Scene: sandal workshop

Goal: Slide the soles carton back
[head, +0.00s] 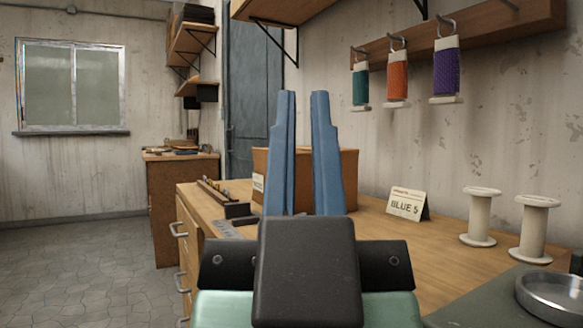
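A brown carton (351,172) stands on the wooden workbench (375,240), towards its far end and near the wall. It has a white label on its left side; the writing is too small to read. My gripper (302,96) points ahead with its two blue fingers apart and nothing visible between them. The fingers stand in front of the carton in the picture and hide much of its front. I cannot tell how far they are from it, but no contact shows.
A "BLUE 5" card (406,203), two white spools (481,217) and a round metal dish (553,292) are on the right. Coloured strap rolls (397,79) hang from a wall rail. Floor at left is clear.

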